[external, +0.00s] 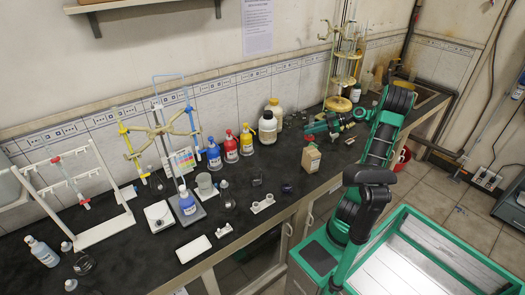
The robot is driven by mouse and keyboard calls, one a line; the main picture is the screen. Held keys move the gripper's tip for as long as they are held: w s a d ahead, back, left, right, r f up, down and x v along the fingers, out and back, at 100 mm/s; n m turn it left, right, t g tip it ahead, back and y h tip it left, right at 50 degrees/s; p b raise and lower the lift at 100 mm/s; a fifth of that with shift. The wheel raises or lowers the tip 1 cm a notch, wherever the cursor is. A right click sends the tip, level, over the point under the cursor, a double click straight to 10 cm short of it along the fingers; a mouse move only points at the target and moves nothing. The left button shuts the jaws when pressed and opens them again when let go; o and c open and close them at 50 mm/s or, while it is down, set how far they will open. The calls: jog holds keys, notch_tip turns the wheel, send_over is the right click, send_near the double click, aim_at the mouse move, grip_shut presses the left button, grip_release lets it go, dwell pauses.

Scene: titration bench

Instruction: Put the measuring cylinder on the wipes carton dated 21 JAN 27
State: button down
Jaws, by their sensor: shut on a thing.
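My gripper (311,133) is low over the right part of the dark bench, at the end of my green and black arm. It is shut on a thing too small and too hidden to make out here. I cannot pick out the measuring cylinder with certainty. A tan, box-like container with a pale label (311,158) stands on the bench just below the gripper in the picture. It may be a wipes carton, but no date is readable. I cannot tell whether the gripper or its load touches it.
Blue, red and yellow bottles (231,147) and larger bottles (267,127) stand along the wall. A burette stand (160,130), a white rack (100,232) and small glassware fill the left.

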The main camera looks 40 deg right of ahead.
jog(key=s+a+r+m, duration=0.1)
jog(key=s+r, duration=0.1)
jog(key=s, duration=0.2)
send_over(313, 151)
jog(key=shift+h, duration=0.4)
jog(key=shift+w+a+f, duration=0.1)
jog(key=shift+w+f, duration=0.05)
jog(key=shift+f, duration=1.75)
jog(key=shift+w+a+f, duration=0.1)
jog(key=shift+f, duration=1.75)
jog(key=shift+f, duration=0.1)
jog(key=c, duration=1.5)
grip_release()
jog(key=shift+s+d+r, duration=0.1)
jog(key=shift+d+r, duration=0.05)
jog(key=shift+r, duration=0.05)
jog(key=v, duration=1.1)
jog(key=shift+s+d+f, duration=0.1)
jog(key=shift+s+d, duration=0.05)
jog(key=shift+s, duration=0.2)
